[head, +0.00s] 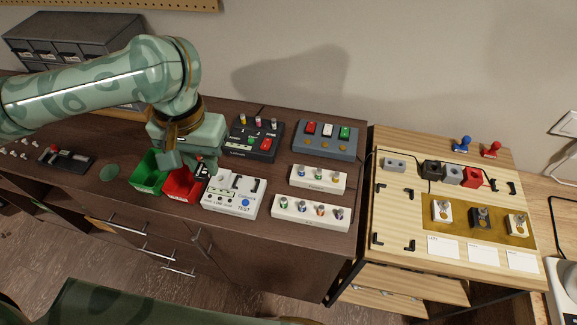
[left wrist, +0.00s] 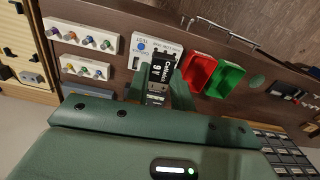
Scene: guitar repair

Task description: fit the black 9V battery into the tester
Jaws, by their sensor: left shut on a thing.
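The black 9V battery (left wrist: 160,72) is between the fingers of my left gripper (left wrist: 158,88) in the left wrist view, with its printed label facing the camera. In the head view my left gripper (head: 192,163) is over the back of the red bin, just left of the tester, and is shut on the battery. The battery is mostly hidden by the fingers there. The white tester (head: 232,196) lies on the dark bench with a blue button and a slot with black edges. In the left wrist view the tester (left wrist: 140,47) lies beyond the battery. My right gripper is not in view.
A green bin (head: 149,172) and a red bin (head: 183,186) stand left of the tester. Two white blocks with knobs, one of them at the front (head: 310,213), stand to its right. A black pedal box (head: 254,140) and a grey button box (head: 325,140) stand behind.

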